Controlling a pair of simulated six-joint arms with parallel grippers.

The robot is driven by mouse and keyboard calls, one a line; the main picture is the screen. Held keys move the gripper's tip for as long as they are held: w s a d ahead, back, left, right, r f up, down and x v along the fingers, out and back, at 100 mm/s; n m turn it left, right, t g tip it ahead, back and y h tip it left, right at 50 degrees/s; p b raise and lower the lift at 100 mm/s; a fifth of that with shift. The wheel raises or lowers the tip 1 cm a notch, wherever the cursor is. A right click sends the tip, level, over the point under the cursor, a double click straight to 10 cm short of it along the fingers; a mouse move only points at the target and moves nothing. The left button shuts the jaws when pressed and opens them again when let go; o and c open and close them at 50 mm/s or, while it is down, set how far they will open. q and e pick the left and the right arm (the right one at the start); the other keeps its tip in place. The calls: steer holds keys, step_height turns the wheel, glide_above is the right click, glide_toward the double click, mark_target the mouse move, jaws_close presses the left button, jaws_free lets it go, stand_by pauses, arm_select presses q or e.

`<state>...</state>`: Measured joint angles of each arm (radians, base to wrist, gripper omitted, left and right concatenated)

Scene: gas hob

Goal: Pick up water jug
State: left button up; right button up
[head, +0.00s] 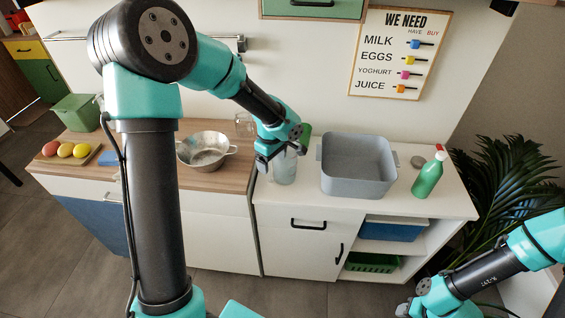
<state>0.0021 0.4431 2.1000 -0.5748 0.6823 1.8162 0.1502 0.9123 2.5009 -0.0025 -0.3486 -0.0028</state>
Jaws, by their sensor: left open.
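A clear, see-through vessel (285,170), which looks like the water jug, stands upright on the white counter, left of the grey basin. My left gripper (268,163) is open at its upper left side, pointing down. The gripper hides part of the vessel's top, and I cannot tell whether they touch. A green part (304,134) shows just behind the gripper; I cannot tell whether it belongs to the vessel. My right gripper (408,309) is at the bottom edge, far from the vessel, and its jaws are not clear.
A grey basin (357,183) stands close to the right of the vessel. A green bottle (428,176) stands farther right. A metal pot (205,151) and a glass jar (244,124) are on the wooden counter to the left. The white counter's front strip is clear.

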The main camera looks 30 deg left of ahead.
arm_select(q)
steer(key=shift+f, duration=0.3)
steer(key=shift+c, duration=0.3)
steer(key=c, duration=1.4)
